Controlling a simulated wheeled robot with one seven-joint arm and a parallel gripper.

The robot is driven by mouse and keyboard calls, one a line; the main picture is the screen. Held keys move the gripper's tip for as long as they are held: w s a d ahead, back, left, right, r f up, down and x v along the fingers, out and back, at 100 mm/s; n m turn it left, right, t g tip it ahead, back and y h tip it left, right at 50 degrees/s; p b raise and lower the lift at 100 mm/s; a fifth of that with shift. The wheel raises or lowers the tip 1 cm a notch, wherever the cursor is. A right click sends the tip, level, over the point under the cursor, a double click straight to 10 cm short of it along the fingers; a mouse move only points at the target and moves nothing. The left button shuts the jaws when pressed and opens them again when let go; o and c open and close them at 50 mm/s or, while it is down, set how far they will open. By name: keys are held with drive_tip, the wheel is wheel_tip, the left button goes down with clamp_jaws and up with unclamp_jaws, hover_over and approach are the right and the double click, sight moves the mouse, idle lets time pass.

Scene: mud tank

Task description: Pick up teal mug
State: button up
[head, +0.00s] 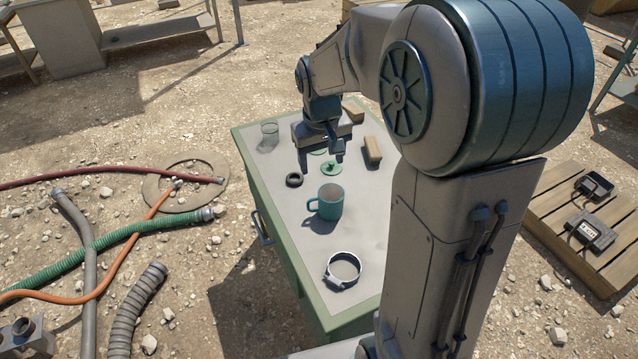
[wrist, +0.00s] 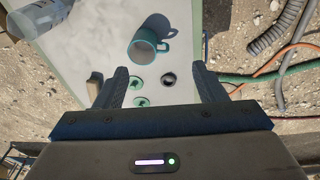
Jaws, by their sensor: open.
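The teal mug (head: 327,203) stands upright on the table, its handle to the left in the head view. In the wrist view the teal mug (wrist: 144,51) is above the fingertips, with its handle to the right. My gripper (head: 320,161) is open and empty, above the table on the far side of the mug. In the wrist view my gripper's fingers (wrist: 163,80) are spread, with the mug beyond their tips and not between them.
The green-edged table (head: 288,228) also holds a black ring (head: 294,180), green round pieces (head: 331,168), wooden blocks (head: 372,150), a clear glass (head: 269,133) and a ring clamp (head: 343,270). Hoses (head: 120,235) lie on the ground left. A pallet (head: 548,205) is right.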

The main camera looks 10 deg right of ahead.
drive_tip(key=g+b, duration=0.1)
drive_tip(key=b, duration=0.1)
hover_over(313, 200)
wheel_tip(313, 200, down, 14)
drive_tip(key=shift+n+g, duration=0.3)
drive_tip(key=f, duration=0.5)
drive_tip(key=w+f, duration=0.1)
drive_tip(key=f, duration=0.2)
drive_tip(key=shift+f+p, duration=0.35)
drive_tip(key=shift+s+d+f+p, duration=0.1)
drive_tip(key=shift+f+p, duration=0.25)
drive_tip(key=shift+f, duration=1.15)
drive_tip(key=shift+d+f+p, duration=0.1)
drive_tip(key=shift+f+p, duration=0.2)
drive_tip(key=shift+f, duration=1.15)
drive_tip(key=c, duration=1.3)
